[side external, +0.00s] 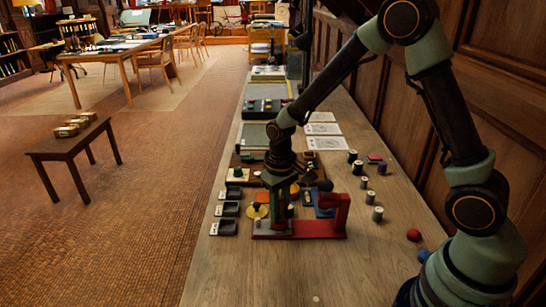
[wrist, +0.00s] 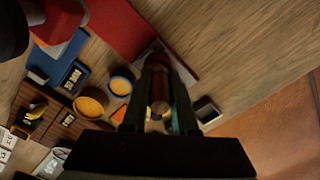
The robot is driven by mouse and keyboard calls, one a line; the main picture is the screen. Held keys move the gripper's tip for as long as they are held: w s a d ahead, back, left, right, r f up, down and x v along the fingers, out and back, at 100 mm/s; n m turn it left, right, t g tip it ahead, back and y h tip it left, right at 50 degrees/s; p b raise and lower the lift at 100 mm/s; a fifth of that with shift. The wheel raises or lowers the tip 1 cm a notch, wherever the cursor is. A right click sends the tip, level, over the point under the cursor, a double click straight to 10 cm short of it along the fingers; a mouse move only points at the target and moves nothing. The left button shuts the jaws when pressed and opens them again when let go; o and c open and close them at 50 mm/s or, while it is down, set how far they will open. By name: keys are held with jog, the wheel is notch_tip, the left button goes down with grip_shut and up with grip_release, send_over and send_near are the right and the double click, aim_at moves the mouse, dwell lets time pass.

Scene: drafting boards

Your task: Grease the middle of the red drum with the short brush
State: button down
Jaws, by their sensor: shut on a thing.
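My gripper (side external: 279,214) points down over the left end of a red stand (side external: 310,234) on the long bench. In the wrist view my gripper (wrist: 160,112) is shut on a slim red-brown thing with a brass-coloured end, which looks like the short brush (wrist: 160,84). Its bristles cannot be made out. The red stand also shows in the wrist view (wrist: 118,25), with a grey patch at its end near the fingers. I cannot make out a separate red drum; the fingers hide part of the stand. Whether the held thing touches the stand, I cannot tell.
Small dark trays (side external: 224,227) line the bench's left edge. A blue block (side external: 323,206) and yellow discs lie behind the stand. Several spools (side external: 377,214) and a red ball (side external: 413,235) are at right. The front of the bench is mostly clear.

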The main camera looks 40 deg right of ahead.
aim_at(280, 197)
jog(key=shift+w+d, duration=0.3)
dwell(0.5)
jog(key=shift+s+a, duration=0.3)
jog(key=shift+s, duration=0.1)
dwell(0.4)
jog(key=shift+w, duration=0.1)
dwell(0.5)
jog(key=shift+r, duration=3.5)
